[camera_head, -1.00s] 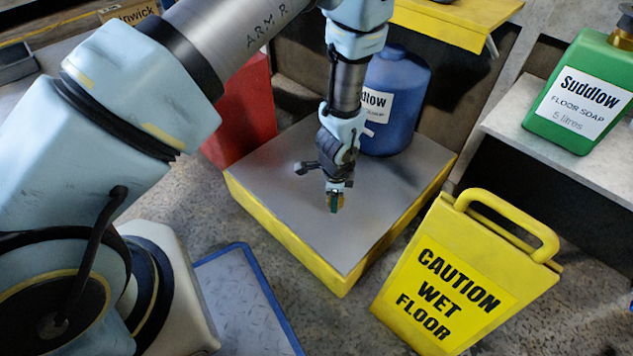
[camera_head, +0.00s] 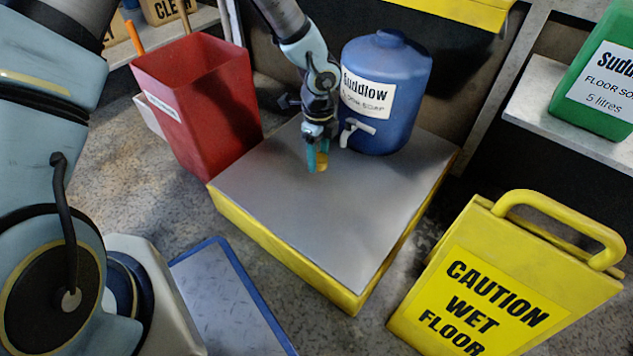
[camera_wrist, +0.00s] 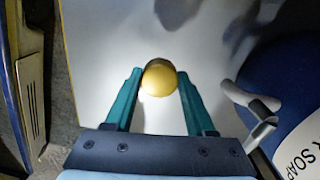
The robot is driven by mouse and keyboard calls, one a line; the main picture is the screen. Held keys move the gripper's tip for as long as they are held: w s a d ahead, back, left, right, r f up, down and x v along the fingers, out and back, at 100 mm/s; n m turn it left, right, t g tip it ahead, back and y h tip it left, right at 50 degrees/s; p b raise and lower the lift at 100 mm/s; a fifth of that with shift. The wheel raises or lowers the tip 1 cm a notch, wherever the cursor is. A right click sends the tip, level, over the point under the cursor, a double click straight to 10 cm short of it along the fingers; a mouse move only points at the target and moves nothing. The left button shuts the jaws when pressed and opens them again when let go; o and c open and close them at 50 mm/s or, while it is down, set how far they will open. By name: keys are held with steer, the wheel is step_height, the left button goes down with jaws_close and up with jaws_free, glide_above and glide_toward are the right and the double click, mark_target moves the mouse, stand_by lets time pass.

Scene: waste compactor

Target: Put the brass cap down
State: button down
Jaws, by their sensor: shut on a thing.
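The brass cap (camera_wrist: 159,78) is round and yellow. In the wrist view it sits between the tips of the two teal fingers of my gripper (camera_wrist: 158,88), which are shut on it. In the head view my gripper (camera_head: 317,162) points down over the grey top of a yellow-sided platform (camera_head: 330,225), left of the blue drum's tap. The cap (camera_head: 321,160) shows there as a small yellow patch by the fingertips. I cannot tell whether it touches the platform's top.
A blue Suddlow drum (camera_head: 398,75) with a grey tap (camera_head: 357,130) stands at the platform's back. A red bin (camera_head: 205,115) is at left, a yellow wet-floor sign (camera_head: 500,285) at front right. The platform's front and right top is clear.

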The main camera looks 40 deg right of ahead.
mark_target(319, 158)
step_height(319, 158, down, 8)
steer(key=b, duration=0.4)
steer(key=shift+f, duration=0.2)
steer(key=shift+f, duration=0.1)
steer(key=shift+c, duration=1.2)
jaws_free()
step_height(319, 158, up, 12)
steer(key=p, duration=0.6)
